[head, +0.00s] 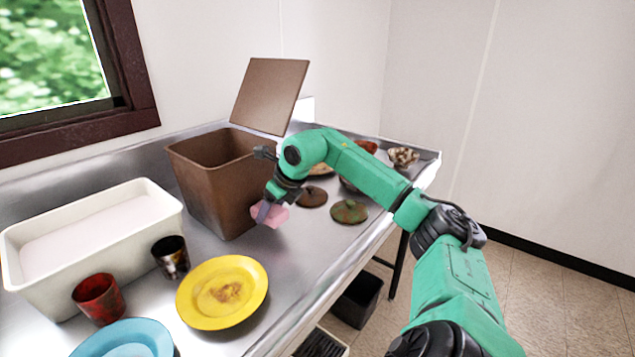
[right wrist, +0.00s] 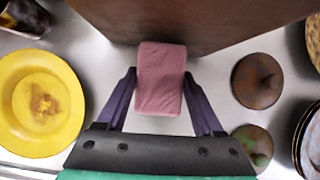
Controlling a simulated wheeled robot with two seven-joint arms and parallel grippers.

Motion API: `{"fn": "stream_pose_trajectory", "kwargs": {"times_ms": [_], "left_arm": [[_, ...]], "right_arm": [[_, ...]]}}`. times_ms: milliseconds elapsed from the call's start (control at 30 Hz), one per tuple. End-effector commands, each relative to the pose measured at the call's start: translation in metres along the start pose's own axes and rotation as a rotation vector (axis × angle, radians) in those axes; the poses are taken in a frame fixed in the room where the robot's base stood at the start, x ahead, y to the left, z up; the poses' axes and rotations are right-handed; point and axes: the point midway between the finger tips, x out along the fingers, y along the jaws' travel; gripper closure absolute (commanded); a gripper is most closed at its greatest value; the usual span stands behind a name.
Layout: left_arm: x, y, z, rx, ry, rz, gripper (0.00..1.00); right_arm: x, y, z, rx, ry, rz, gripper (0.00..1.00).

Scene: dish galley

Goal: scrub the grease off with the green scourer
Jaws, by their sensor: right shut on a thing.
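My right gripper (head: 267,207) is shut on a pink sponge-like block (head: 272,216), just in front of the brown bin. In the right wrist view the fingers (right wrist: 163,100) stand on either side of the pink block (right wrist: 161,75). I see no green scourer in either view. A yellow plate (head: 190,298) lies on the steel counter, left of the gripper, with a brown greasy stain (head: 228,291) in its middle. The plate also shows at the left of the right wrist view (right wrist: 70,120). My left gripper is not in view.
The tall brown bin (head: 215,185) has its lid (head: 270,95) raised. A white basin (head: 95,250), a red cup (head: 98,298), a dark cup (head: 171,257) and a blue plate (head: 125,342) are at left. Two round knobbed lids (head: 313,197) (head: 349,211) lie right of the gripper.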

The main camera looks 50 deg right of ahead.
Motion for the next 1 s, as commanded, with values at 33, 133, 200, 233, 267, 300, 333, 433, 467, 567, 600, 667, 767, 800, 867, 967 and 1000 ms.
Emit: {"fn": "stream_pose_trajectory", "kwargs": {"times_ms": [33,133,200,233,267,300,333,433,467,567,600,667,767,800,867,967,1000], "left_arm": [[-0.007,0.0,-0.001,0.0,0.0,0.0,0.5],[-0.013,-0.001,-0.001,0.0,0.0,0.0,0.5],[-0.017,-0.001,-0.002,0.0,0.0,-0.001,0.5],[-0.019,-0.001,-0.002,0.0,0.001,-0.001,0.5],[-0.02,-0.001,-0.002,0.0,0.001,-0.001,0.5],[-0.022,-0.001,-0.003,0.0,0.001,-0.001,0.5],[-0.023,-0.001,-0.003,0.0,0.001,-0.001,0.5],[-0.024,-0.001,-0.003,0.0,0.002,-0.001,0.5],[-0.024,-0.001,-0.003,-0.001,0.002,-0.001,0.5],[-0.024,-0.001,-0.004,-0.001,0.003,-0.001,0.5],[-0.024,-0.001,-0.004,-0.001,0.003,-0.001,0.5],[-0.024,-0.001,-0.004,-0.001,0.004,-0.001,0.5],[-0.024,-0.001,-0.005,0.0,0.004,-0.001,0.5],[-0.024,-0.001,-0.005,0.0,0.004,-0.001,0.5],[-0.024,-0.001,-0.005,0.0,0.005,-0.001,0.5],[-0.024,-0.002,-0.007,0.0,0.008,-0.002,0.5],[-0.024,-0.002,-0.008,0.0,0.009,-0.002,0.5]], "right_arm": [[-0.007,-0.001,0.004,0.0,0.0,-0.001,0.92],[-0.016,-0.003,0.007,-0.001,0.0,-0.001,0.92],[-0.021,-0.004,0.009,-0.001,0.0,0.0,0.92],[-0.023,-0.004,0.01,-0.001,0.0,0.0,0.92],[-0.025,-0.005,0.011,-0.001,0.0,0.0,0.92],[-0.027,-0.005,0.012,-0.002,0.0,0.0,0.92],[-0.029,-0.005,0.013,-0.002,0.0,0.0,0.92],[-0.031,-0.006,0.013,-0.002,0.0,0.0,0.92],[-0.031,-0.006,0.013,-0.002,0.0,0.0,0.92],[-0.031,-0.006,0.013,-0.002,0.0,0.0,0.92],[-0.031,-0.006,0.013,-0.002,0.0,0.0,0.92],[-0.031,-0.006,0.013,-0.002,0.0,0.0,0.92],[-0.031,-0.006,0.013,-0.002,0.0,0.0,0.92],[-0.031,-0.006,0.013,-0.002,0.0,0.001,0.92],[-0.031,-0.006,0.013,-0.002,0.0,0.001,0.92],[-0.031,-0.006,0.013,-0.004,0.0,0.002,0.92],[-0.031,-0.005,0.013,-0.005,0.0,0.003,0.92]]}}
